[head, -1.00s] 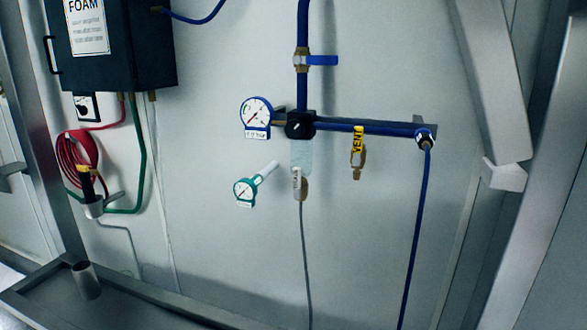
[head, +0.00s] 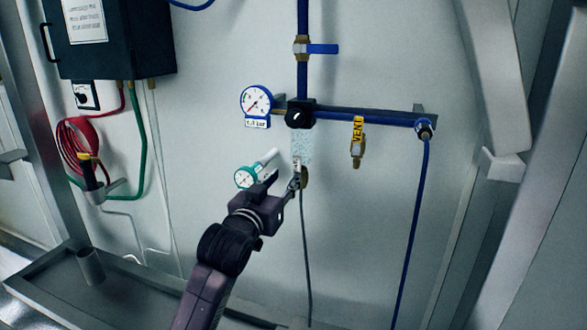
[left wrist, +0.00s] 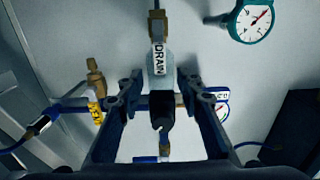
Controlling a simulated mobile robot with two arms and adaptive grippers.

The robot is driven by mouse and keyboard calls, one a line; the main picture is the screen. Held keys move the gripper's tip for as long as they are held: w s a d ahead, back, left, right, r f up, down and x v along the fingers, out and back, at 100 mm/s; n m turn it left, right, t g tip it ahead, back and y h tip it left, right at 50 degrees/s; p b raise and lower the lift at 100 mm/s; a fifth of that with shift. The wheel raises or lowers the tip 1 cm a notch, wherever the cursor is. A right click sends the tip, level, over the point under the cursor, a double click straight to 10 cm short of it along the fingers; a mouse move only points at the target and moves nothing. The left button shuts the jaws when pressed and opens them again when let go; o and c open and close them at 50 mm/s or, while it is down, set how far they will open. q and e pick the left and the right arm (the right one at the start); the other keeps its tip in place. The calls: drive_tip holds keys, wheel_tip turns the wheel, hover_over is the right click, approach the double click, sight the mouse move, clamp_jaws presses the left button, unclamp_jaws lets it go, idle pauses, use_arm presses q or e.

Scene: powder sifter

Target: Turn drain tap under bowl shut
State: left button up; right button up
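The clear bowl (head: 302,146) hangs under the black regulator on the blue pipe. The brass drain tap (head: 305,178) sits below it, partly hidden by my left gripper (head: 284,182). In the left wrist view, which looks upside down, the drain tap (left wrist: 156,22) is at the top, with a white DRAIN label (left wrist: 159,58) beside it on the bowl (left wrist: 161,84). My left gripper (left wrist: 159,88) is open, its fingers apart to either side of the bowl in that picture. I cannot tell whether either finger touches anything. My right gripper is not in view.
A green-rimmed gauge (head: 248,176) is close left of my gripper. A blue-rimmed gauge (head: 257,102), a yellow-tagged vent valve (head: 357,144) and a blue-handled valve (head: 321,48) are around the pipe. A grey hose (head: 305,250) hangs below the tap. A steel tray (head: 110,297) is lower left.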

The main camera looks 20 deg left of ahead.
sight(296, 166)
use_arm(q)
drive_tip(key=shift+w+d+f+p, duration=0.1)
drive_tip(key=shift+w+p, duration=0.5)
drive_tip(key=shift+w, duration=1.25)
drive_tip(key=shift+w+d+p, duration=0.1)
drive_tip(key=shift+w+p, duration=0.5)
drive_tip(key=shift+w, duration=1.2)
drive_tip(key=shift+c, duration=0.2)
clamp_jaws()
